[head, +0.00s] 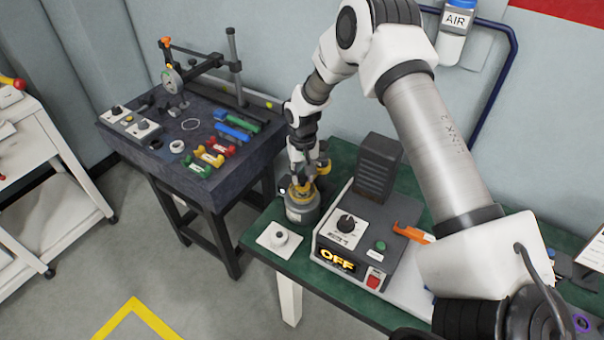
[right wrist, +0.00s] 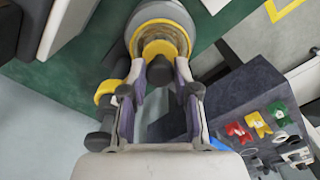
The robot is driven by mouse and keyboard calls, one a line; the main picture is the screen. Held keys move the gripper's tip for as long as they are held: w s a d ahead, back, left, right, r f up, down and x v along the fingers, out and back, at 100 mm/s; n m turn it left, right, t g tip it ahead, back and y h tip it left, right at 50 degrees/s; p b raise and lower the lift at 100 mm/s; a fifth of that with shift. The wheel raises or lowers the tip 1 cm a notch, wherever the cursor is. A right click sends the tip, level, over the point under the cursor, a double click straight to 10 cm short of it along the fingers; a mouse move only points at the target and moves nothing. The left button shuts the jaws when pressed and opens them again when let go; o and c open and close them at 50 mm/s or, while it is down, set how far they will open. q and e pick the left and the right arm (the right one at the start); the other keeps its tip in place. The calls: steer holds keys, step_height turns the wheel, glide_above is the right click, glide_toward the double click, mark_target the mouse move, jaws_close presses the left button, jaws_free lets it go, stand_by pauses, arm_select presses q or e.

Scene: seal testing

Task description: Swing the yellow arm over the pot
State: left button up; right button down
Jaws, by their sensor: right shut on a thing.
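The grey metal pot (head: 301,212) stands at the left end of the green table. A yellow ring (head: 297,195) shows around its top, and the ring also shows in the right wrist view (right wrist: 136,35). My right gripper (head: 303,184) points down over the pot. A yellow arm-like part (right wrist: 106,91) with dark ends sits beside the left finger. I cannot tell how it joins the pot. My left gripper is not in view.
A control box (head: 345,243) reading OFF stands right of the pot, with an orange-handled tool (head: 412,233) beyond it. A dark bench (head: 215,190) with coloured parts stands left, across a gap.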

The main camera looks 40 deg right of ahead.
mark_target(304, 176)
steer(key=c, duration=1.1)
jaws_free()
steer(key=shift+w+r, duration=0.1)
steer(key=shift+o, duration=1.2)
steer(key=shift+d, duration=0.15)
step_height(304, 176, up, 12)
